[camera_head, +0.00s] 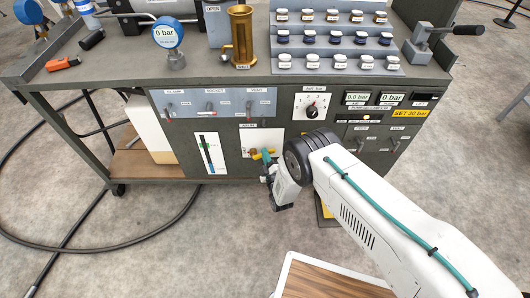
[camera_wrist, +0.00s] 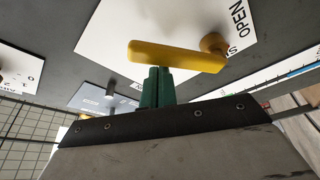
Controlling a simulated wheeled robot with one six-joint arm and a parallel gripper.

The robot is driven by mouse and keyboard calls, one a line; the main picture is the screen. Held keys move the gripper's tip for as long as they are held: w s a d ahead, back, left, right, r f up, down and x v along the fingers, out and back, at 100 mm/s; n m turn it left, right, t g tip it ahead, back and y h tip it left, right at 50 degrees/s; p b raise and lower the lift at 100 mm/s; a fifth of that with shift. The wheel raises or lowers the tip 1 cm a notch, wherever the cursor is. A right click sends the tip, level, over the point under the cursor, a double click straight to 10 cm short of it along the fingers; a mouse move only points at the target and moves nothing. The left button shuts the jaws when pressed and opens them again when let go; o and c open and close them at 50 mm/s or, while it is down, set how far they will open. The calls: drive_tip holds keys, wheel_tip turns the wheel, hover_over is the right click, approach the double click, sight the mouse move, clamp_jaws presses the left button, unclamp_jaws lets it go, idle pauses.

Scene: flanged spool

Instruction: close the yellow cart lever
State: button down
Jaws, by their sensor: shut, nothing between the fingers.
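The yellow cart lever (camera_head: 256,154) is on a white plate on the cart's front panel. In the wrist view the yellow lever (camera_wrist: 178,56) lies nearly level, with its round pivot at the right end beside the word OPEN. My gripper (camera_head: 267,156) is at the lever in the head view. Its green fingers (camera_wrist: 156,88) are shut together with nothing between them. Their tips meet the lever's lower edge near its middle-left in the wrist view; whether they touch it I cannot tell.
The cart (camera_head: 215,176) carries small switches (camera_head: 209,106), a black rotary knob (camera_head: 312,112) and a level gauge (camera_head: 209,153) around the lever. Rows of small jars (camera_head: 322,38) and a brass cylinder (camera_head: 241,35) stand on top. A black hose (camera_head: 95,235) lies on the floor at left.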

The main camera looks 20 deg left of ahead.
drive_tip(key=shift+w+d+f, duration=0.15)
drive_tip(key=shift+d+f, duration=0.25)
drive_tip(key=shift+f, duration=0.25)
drive_tip(key=shift+w+d+f, duration=0.1)
drive_tip(key=shift+d+f, duration=0.25)
drive_tip(key=shift+f, duration=0.3)
drive_tip(key=shift+w+d+f, duration=0.15)
drive_tip(key=shift+d+f, duration=0.25)
drive_tip(key=shift+f, duration=0.25)
drive_tip(key=shift+d+f, duration=0.2)
drive_tip(key=shift+f, duration=0.1)
wheel_tip(320, 180, up, 5)
drive_tip(key=s+d+f, duration=0.2)
drive_tip(key=s+f, duration=0.1)
drive_tip(key=s, duration=0.6)
drive_tip(key=shift+d+f, duration=0.3)
drive_tip(key=shift+d, duration=0.05)
